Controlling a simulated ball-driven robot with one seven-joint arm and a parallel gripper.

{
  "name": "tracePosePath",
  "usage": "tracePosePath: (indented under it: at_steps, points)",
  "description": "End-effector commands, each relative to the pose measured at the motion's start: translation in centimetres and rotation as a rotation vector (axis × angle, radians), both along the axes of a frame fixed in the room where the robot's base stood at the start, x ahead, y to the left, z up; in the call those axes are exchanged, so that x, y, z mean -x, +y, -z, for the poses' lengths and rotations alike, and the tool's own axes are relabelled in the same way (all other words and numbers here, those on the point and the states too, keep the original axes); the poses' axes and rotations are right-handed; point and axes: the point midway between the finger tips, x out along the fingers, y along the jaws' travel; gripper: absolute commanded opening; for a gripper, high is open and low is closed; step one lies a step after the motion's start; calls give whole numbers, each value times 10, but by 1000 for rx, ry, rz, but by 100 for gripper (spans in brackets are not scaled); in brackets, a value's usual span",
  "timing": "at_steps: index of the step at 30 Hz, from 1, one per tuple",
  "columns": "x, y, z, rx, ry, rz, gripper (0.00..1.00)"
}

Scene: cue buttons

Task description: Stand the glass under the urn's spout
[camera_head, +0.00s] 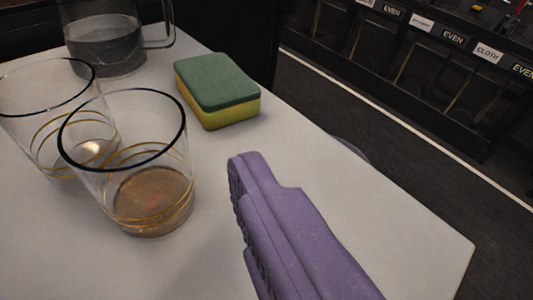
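Two clear glasses with black rims and gold bands stand upright on the white table. The nearer glass (128,165) has a brownish base or a little brown content; I cannot tell which. The other glass (55,115) is behind it to the left, partly overlapped by it. My purple gripper (265,205) reaches in from the bottom right, to the right of the nearer glass and apart from it. One ridged finger shows clearly, so its opening cannot be judged. Nothing held is visible. No urn or spout is in view.
A green and yellow sponge (217,88) lies behind the glasses to the right. A clear jug (104,38) with dark content stands at the back left. The table (400,240) is bare at right, ending at a diagonal edge. Dark labelled bins (430,60) stand beyond.

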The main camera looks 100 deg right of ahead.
Motion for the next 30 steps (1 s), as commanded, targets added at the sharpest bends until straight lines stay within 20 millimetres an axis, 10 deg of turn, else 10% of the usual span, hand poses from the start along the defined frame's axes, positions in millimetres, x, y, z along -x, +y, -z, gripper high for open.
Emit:
tracePosePath:
  at_steps: [27,30]
  points:
    - [-21,-69,30,-5,-3,-3,96]
    - [-21,-69,30,-5,-3,-3,76]
